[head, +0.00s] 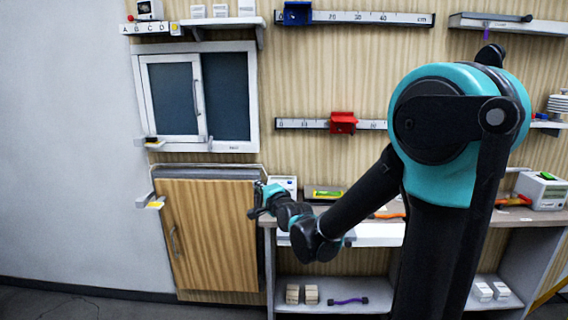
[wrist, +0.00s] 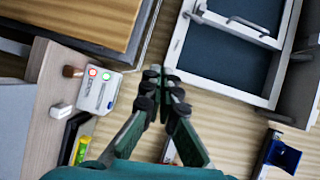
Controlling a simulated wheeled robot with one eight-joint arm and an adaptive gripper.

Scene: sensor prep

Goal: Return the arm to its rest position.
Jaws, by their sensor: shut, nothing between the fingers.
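My gripper (wrist: 161,80) is shut and empty in the wrist view, its two dark green fingers meeting near the middle of the picture. In the head view my gripper (head: 254,212) shows small at the end of my teal and black arm. There it appears in front of the right edge of the wooden cabinet door, at the left end of the workbench. My arm is stretched out to the left and bent at the elbow. It hides part of the bench and of the wall behind it.
A workbench (head: 520,214) with a white device (head: 283,184) stands behind my arm. A wooden cabinet door (head: 212,235) and a sliding window (head: 200,97) are at the left. Rails on the wall carry a blue slider (head: 297,13) and a red slider (head: 343,122). Wooden blocks (head: 302,294) lie on the lower shelf.

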